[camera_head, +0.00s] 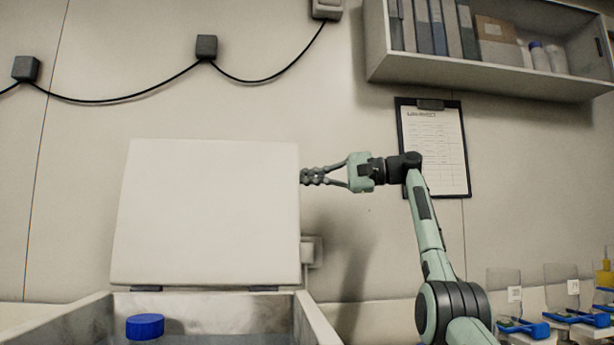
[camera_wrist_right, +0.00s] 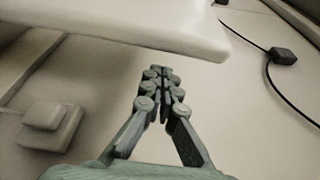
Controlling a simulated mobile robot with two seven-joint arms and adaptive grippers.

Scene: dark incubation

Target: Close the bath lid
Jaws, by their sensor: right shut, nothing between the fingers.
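The bath lid (camera_head: 207,213) is a white panel standing raised, hinged at the back of the open bath (camera_head: 315,322). A blue-capped item (camera_head: 145,327) shows inside the bath. My right gripper (camera_head: 307,177) is shut and empty at the lid's right edge, in its upper part. In the right wrist view the shut fingers (camera_wrist_right: 160,72) lie close to the lid's edge (camera_wrist_right: 190,40); I cannot tell whether they touch it. My left gripper is not in view.
A shelf (camera_head: 480,75) with binders and bottles hangs at the upper right. A clipboard (camera_head: 436,145) hangs on the wall behind my right arm. Blue-handled items (camera_head: 580,317) stand at the lower right. A black cable (camera_head: 130,101) runs along the wall above the lid.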

